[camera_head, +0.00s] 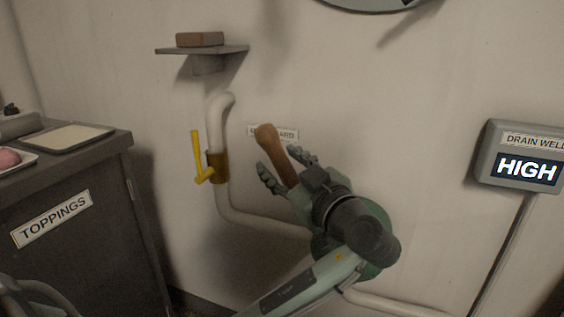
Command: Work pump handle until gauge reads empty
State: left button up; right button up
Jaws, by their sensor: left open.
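The pump handle (268,139) is a brown wooden grip that slants up to the left in front of the wall. My left gripper (282,162) is open, with one finger on each side of the handle's lower part. I cannot tell whether the fingers touch it. The green pump body (378,218) is mostly hidden behind my left gripper and wrist. The gauge (487,155) is a grey box on the wall at the right, labelled DRAIN WELL, and its display (527,169) reads HIGH. My right gripper is not in view.
A white pipe (222,108) with a yellow-handled valve (197,157) runs along the wall left of the pump. A partly hidden wall label (288,134) is behind the handle. A TOPPINGS counter (90,248) stands at the left. A small shelf (233,49) holds a brown block (200,40).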

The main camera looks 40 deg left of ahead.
pick_arm(q)
jog(key=shift+a, duration=0.1)
jog(key=c, duration=1)
grip_shut()
